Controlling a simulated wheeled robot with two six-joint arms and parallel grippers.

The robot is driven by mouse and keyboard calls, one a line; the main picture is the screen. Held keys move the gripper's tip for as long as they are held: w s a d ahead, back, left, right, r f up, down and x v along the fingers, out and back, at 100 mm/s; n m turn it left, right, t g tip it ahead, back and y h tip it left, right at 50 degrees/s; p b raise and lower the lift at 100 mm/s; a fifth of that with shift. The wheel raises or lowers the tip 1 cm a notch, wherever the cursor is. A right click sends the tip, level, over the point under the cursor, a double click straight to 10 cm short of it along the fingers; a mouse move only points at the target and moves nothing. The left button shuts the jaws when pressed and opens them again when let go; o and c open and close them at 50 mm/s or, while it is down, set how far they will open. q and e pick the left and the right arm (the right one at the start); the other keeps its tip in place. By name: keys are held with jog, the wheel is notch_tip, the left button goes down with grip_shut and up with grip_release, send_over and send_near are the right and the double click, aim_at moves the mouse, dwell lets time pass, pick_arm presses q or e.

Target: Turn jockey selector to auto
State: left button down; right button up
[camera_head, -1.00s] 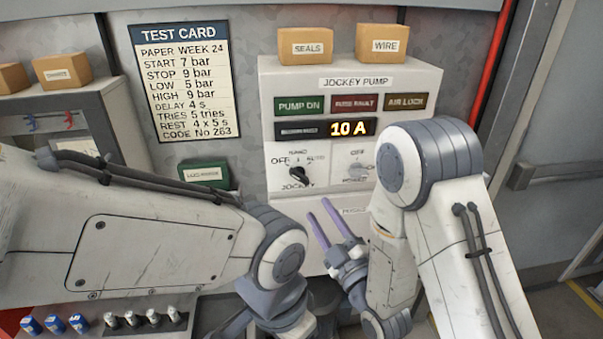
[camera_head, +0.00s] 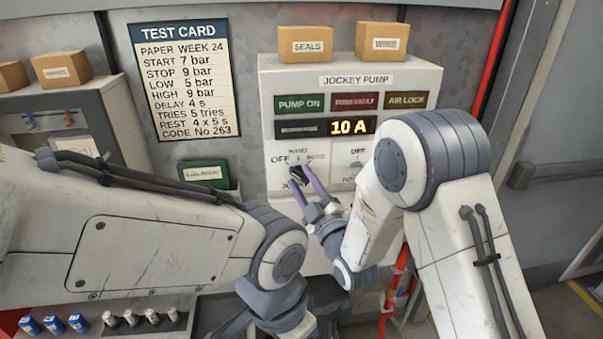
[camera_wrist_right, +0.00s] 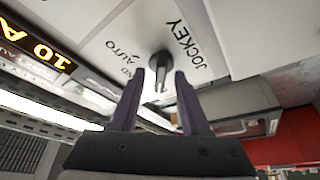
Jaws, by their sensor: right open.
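The jockey selector (camera_head: 298,179) is a small dark knob on the white jockey pump panel (camera_head: 420,78), with OFF on its left and AUTO on its right in the head view. My right gripper (camera_head: 299,168) is open, its two purple fingers reaching up to the knob and partly covering it. In the right wrist view the selector (camera_wrist_right: 160,62) shows between the fingertips of the right gripper (camera_wrist_right: 160,72), with a gap on each side. Its pointing direction is hard to read. My left arm crosses the lower left, and its gripper fingers do not show.
A second selector (camera_head: 357,172) sits right of the jockey one, partly behind my right arm. Boxes labelled SEALS (camera_head: 306,45) and WIRE (camera_head: 382,42) stand on the panel top. A green box (camera_head: 203,174) is to the left.

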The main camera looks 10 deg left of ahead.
jog(key=shift+w+a, duration=0.2)
jog(key=shift+w, duration=0.05)
